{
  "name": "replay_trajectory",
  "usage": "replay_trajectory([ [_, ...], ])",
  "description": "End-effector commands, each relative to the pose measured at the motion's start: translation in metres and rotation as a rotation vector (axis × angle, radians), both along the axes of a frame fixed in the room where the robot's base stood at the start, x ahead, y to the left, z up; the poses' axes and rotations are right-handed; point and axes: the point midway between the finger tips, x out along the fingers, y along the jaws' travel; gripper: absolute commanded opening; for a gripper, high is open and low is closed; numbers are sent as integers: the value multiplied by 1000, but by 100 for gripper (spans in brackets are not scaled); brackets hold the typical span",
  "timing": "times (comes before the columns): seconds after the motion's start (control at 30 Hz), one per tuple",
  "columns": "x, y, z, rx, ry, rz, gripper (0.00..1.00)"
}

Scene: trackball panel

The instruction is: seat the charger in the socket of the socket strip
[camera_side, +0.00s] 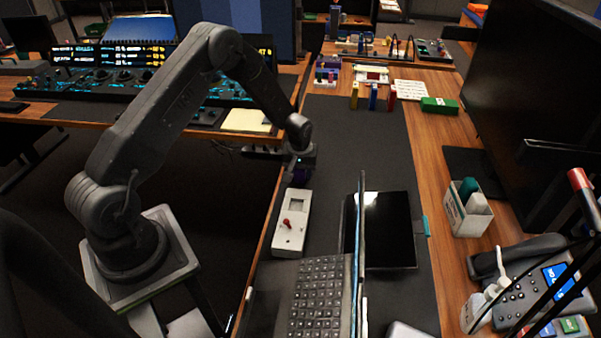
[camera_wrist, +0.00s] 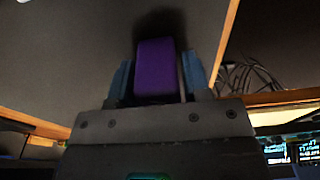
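My gripper (camera_wrist: 157,80) has two blue fingers, one on each side of a purple block, and appears shut on it. The block (camera_wrist: 156,70) looks like the charger; its far end is hidden. In the side view my gripper (camera_side: 300,176) hangs over the left part of the dark desk mat, with a little purple showing at its tip. A pale box (camera_side: 281,239) with a grey square recess and a red lever lies just below it in the picture. I cannot tell for sure whether this is the socket strip.
Small coloured blocks (camera_side: 373,97) stand farther back. A telephone (camera_side: 535,285) is at right. The mat (camera_side: 345,140) between is clear.

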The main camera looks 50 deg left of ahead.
Motion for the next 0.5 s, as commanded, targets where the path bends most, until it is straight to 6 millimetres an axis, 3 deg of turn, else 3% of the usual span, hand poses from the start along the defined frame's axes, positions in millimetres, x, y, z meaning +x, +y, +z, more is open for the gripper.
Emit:
replay_trajectory([
  [0.33, 0, 0, 0, 0, 0, 0, 10],
  [0.5, 0, 0, 0, 0, 0, 0, 10],
])
